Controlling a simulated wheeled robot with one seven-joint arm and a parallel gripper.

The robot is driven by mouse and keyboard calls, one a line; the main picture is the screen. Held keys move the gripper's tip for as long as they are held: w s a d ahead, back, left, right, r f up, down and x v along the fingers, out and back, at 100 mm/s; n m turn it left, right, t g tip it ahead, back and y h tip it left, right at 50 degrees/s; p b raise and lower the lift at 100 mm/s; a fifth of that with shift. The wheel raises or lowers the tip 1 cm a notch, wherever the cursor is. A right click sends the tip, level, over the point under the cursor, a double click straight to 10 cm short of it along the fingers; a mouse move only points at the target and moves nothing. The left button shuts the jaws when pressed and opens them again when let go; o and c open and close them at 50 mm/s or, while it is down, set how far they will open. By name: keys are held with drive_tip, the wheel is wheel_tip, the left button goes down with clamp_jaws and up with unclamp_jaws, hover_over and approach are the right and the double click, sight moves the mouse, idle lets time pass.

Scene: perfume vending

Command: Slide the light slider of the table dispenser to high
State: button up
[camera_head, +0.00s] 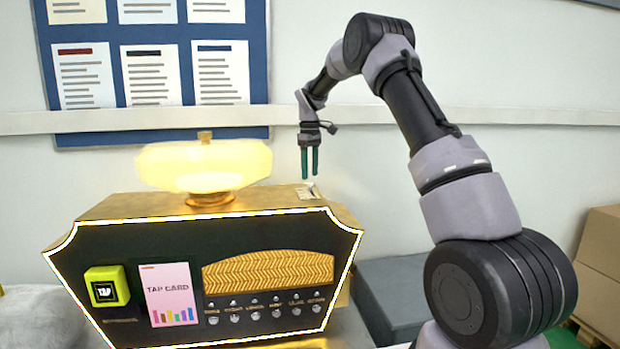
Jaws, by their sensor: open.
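The table dispenser (130,240) has a black front with a glowing white edge and a gold top. A bright yellow lamp (204,165) stands on its top. A small pale plate (307,193) sits on the right of the top and may be the light slider; it is too small to read its marks or setting. My gripper (309,176) points down just above this plate, its two teal fingers parallel with a narrow gap between them. It is open and empty. I cannot tell whether the fingertips touch anything.
The front carries a yellow tap button (107,287), a pink card (168,294), a gold patterned panel (268,270) and a row of small knobs (254,315). A grey box (400,285) stands to the right. Cardboard boxes (600,255) are at far right. A wall rail (480,115) runs behind.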

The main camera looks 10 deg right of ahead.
wheel_tip(320, 180, up, 8)
idle(0.5)
drive_tip(key=s+d+r+m+t+y, duration=0.1)
drive_tip(key=s+d+r+m+t, duration=0.15)
drive_tip(key=s+r, duration=0.55)
drive_tip(key=s+d+r+m+t, duration=0.1)
drive_tip(key=s+d+r+m, duration=0.3)
drive_tip(key=s, duration=0.8)
drive_tip(key=s+f+m+t, duration=0.2)
drive_tip(key=s+m, duration=0.1)
drive_tip(key=s, duration=0.8)
drive_tip(key=s+f+m+t+y, duration=0.1)
drive_tip(key=s+f+m, duration=0.1)
drive_tip(key=s, duration=0.9)
drive_tip(key=shift+s+a+f+m+t, duration=0.2)
drive_tip(key=shift+s+f+m+t, duration=0.15)
drive_tip(key=shift+m, duration=0.5)
